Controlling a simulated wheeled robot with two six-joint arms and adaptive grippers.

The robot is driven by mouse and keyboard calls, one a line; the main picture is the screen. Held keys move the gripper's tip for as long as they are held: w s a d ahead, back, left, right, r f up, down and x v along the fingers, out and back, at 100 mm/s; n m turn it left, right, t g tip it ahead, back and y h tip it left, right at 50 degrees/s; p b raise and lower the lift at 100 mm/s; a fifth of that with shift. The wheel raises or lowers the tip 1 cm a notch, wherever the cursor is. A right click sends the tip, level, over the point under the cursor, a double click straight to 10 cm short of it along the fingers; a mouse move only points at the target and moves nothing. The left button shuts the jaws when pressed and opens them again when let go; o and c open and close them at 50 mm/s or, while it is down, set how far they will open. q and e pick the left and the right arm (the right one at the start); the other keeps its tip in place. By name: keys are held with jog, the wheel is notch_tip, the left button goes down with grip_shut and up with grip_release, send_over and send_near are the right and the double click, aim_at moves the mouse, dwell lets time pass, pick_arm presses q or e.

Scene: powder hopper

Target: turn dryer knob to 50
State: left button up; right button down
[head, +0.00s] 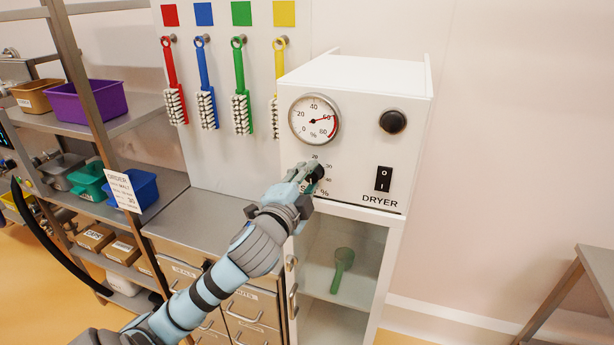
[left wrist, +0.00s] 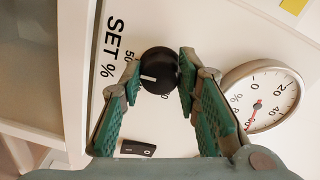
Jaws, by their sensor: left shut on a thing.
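The white dryer (head: 362,150) stands on a cabinet, with the black dryer knob (head: 317,172) low on its front panel. My left gripper (head: 305,179) is at the knob and partly covers it and its scale. In the left wrist view, the green pads of my left gripper (left wrist: 160,68) are closed on both sides of the knob (left wrist: 158,72). A white mark on the knob points left in that view. The printed 50 (left wrist: 128,55) is just beside the knob, partly hidden by a finger. I cannot read the exact setting. My right gripper is not in view.
A black rocker switch (head: 384,178) and a black round button (head: 393,122) are on the right. Coloured brushes (head: 240,90) hang left of the dryer. A green scoop (head: 342,268) lies in the cabinet below.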

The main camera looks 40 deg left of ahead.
pick_arm(q)
jog(key=shift+m, duration=0.5)
jog(key=o, duration=1.2)
jog(key=shift+c, duration=0.2)
